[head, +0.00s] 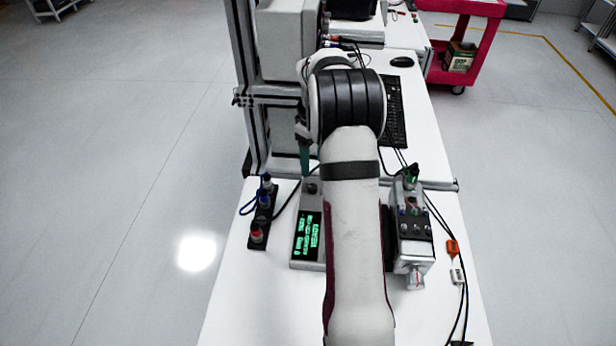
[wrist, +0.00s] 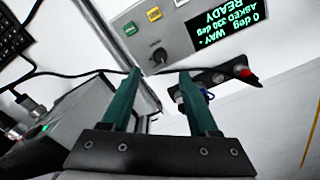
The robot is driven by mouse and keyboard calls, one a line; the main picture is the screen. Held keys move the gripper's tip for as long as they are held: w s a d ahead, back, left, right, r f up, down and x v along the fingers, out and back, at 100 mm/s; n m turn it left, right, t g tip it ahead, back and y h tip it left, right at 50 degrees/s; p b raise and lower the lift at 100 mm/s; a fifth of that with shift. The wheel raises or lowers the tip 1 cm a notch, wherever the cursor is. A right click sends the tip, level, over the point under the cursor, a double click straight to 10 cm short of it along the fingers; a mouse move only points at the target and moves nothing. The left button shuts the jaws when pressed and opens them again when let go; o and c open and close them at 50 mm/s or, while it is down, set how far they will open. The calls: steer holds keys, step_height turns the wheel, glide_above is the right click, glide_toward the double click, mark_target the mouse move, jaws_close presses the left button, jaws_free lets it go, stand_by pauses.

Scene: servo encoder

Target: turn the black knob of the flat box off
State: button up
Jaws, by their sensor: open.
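The flat box (head: 308,266) is grey with a lit green-on-black display and lies on the white table, partly behind my arm. Its black knob (head: 312,188) is at the far end. In the wrist view, the box (wrist: 180,40) is upside down, and the knob (wrist: 159,56) shows a pale mark around it. The display reads READY, ASKED 330 deg and 0 deg. My gripper (wrist: 160,73) is open, with two green fingers on either side of the knob in the picture. I cannot tell how far they are from it. In the head view my arm hides most of the gripper.
A black strip (head: 262,222) with red and blue plugs lies left of the box. A metal motor unit (head: 413,240) stands right of my arm. A yellow button (wrist: 153,14) and a green button (wrist: 131,29) are near the knob. Cables cross the table.

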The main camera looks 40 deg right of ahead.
step_height(320, 180, down, 8)
steer(key=shift+f, duration=0.25)
jaws_close()
